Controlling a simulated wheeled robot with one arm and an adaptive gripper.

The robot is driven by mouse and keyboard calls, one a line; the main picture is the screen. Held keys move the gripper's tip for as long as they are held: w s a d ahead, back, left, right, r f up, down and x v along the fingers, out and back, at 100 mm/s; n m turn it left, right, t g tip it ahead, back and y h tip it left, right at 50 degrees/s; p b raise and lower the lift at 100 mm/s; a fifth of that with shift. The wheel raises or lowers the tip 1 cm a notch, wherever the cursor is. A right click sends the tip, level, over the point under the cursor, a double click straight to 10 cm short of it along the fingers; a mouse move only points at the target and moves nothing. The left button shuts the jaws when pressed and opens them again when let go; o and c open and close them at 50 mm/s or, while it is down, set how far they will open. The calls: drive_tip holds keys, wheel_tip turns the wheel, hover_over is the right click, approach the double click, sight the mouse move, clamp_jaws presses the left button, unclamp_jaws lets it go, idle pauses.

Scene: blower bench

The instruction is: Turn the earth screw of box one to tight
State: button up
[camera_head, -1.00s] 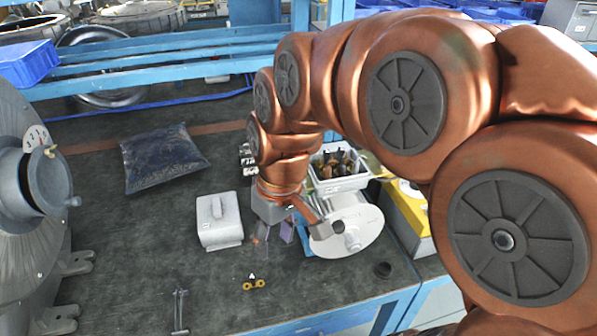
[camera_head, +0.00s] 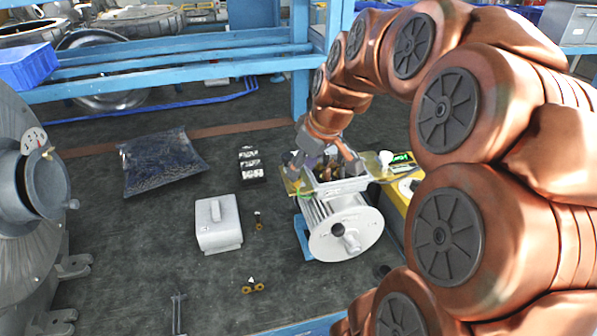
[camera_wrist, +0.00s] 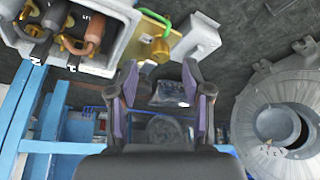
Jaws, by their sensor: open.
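An open white terminal box (camera_head: 343,185) sits on top of a grey motor (camera_head: 345,228). In the wrist view the box (camera_wrist: 118,45) shows at the upper left, with copper and dark lugs on its terminals. A brass screw head (camera_wrist: 155,49) with a green wire stands on a tan plate beside the box; it looks like the earth screw. I cannot read which box is number one. My gripper (camera_head: 325,165) is over the terminal box in the head view. In the wrist view its open, empty fingers (camera_wrist: 160,80) point toward the screw, apart from it.
A grey lidded box (camera_head: 218,235), small brass parts (camera_head: 253,288) and a dark bag (camera_head: 160,160) lie on the bench. A large grey blower housing (camera_head: 30,230) stands at the left. A yellow case (camera_head: 396,205) is right of the motor.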

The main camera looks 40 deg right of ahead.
sight(299, 179)
drive_tip(key=shift+p+x, duration=0.3)
drive_tip(key=shift+x, duration=1.35)
clamp_jaws()
